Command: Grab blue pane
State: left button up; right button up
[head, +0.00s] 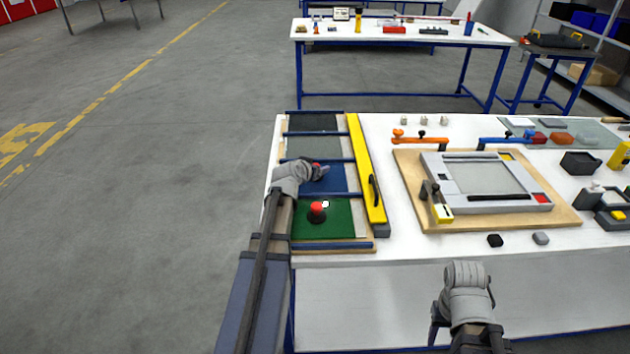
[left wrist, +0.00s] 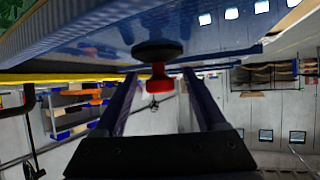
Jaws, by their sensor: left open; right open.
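The blue pane (head: 338,180) lies in the rack at the left end of the table, between a grey pane and a green pane (head: 342,218). In the left wrist view the blue pane (left wrist: 90,48) fills the top, with a red handle (left wrist: 158,80) on a black disc against it. My left gripper (head: 318,172) is over the blue pane in the head view. In the left wrist view its two fingers (left wrist: 163,90) are open on either side of the handle. My right gripper (head: 467,278) is open and empty in front of the table's front edge.
A yellow bar (head: 366,165) with a black handle borders the rack on the right. A red knob (head: 317,208) stands on the green pane. A wooden board (head: 410,185) with a grey frame (head: 488,207) lies to the right. Small black and grey blocks lie near the front edge.

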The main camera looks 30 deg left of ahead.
pick_arm(q)
jog(key=shift+s+r, duration=0.1)
jog(key=shift+c, duration=0.4)
grip_shut()
dwell(0.8)
